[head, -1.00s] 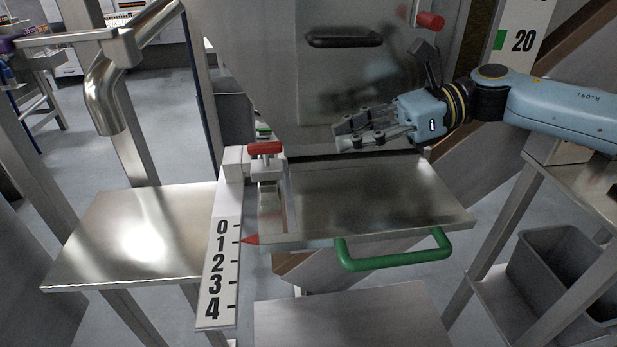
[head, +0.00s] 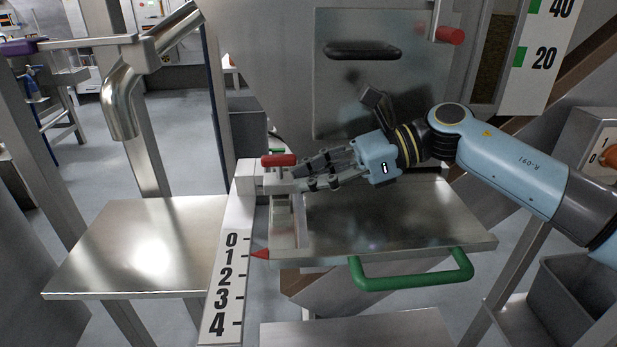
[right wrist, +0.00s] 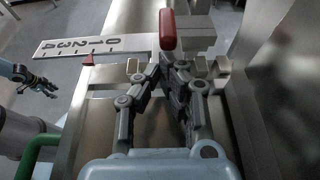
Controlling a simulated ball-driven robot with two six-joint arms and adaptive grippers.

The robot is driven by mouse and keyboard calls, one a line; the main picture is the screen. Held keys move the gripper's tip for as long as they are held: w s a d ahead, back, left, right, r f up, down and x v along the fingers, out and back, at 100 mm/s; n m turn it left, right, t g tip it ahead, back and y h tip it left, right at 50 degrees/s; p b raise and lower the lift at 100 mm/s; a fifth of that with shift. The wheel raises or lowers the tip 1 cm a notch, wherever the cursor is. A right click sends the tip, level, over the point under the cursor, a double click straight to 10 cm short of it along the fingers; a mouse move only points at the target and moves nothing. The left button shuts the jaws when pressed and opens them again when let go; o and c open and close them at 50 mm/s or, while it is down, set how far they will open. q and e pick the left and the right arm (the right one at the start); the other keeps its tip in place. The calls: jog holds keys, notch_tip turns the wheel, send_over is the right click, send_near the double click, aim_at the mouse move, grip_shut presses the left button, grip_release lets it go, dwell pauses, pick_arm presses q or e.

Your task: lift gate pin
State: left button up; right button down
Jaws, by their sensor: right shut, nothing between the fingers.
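The gate pin has a red handle (head: 279,160) and sits at the back left corner of the steel tray (head: 400,215). In the right wrist view the red handle (right wrist: 168,30) stands just beyond my fingertips. My right gripper (head: 302,178) is shut and empty, over the tray, pointing left, close to the pin's bracket. In the right wrist view its fingertips (right wrist: 175,70) come together just short of the handle. Whether they touch the pin's shaft cannot be told. My left gripper (right wrist: 36,84) shows small at the left of the right wrist view, away from the pin; its finger opening is unclear.
A white scale (head: 228,285) numbered 0 to 4 stands by a red pointer (head: 260,254). A green handle (head: 412,272) is on the tray's front. A bare steel table (head: 140,245) lies left, under a metal spout (head: 120,100). A grey bin (head: 575,290) is at right.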

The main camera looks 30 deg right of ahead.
jog(key=shift+a, duration=0.15)
jog(key=shift+r, duration=0.85)
